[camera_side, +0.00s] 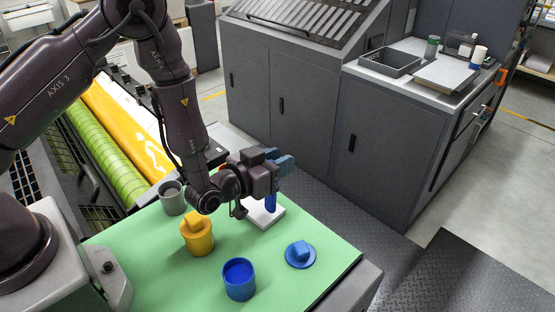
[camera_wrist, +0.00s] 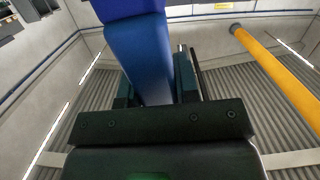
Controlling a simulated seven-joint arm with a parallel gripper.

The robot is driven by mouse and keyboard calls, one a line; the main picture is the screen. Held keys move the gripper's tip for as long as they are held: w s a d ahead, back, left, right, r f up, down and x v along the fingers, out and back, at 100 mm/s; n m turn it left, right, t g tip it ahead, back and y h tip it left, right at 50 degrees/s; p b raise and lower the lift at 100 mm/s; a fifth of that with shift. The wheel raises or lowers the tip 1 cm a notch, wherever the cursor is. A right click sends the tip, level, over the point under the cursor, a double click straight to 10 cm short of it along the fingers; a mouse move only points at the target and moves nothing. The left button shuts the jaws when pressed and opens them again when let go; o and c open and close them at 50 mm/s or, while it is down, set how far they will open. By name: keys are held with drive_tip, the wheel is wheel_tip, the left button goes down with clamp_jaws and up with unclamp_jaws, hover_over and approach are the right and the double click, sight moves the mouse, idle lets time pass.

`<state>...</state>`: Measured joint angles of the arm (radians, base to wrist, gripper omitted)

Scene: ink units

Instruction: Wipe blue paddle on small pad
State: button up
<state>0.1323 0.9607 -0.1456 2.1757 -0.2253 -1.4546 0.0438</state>
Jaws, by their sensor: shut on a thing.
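My gripper (camera_side: 274,165) is over the back right of the green mat and is shut on the blue paddle (camera_side: 285,162). In the wrist view the blue paddle (camera_wrist: 140,58) shows between the dark fingers of my gripper (camera_wrist: 155,88). In the side view a blue length of the paddle hangs down below my gripper over the small white pad (camera_side: 273,217). Its lower end is at the pad, but I cannot tell whether it touches. My gripper and arm hide part of the pad.
On the green mat (camera_side: 150,270) stand an open blue pot (camera_side: 239,281), a yellow pot (camera_side: 198,238) with its lid on and a grey pot (camera_side: 172,201). A blue lid (camera_side: 300,255) lies at the right. Grey cabinets (camera_side: 385,150) stand behind. The mat's right front corner is clear.

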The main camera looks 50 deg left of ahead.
drive_tip(key=shift+f, duration=0.55)
idle(0.4)
drive_tip(key=shift+a, duration=3.25)
drive_tip(key=shift+d, duration=3.25)
drive_tip(key=shift+a, duration=3.25)
wheel_tip(320, 180, up, 6)
drive_tip(key=shift+s+r, duration=0.15)
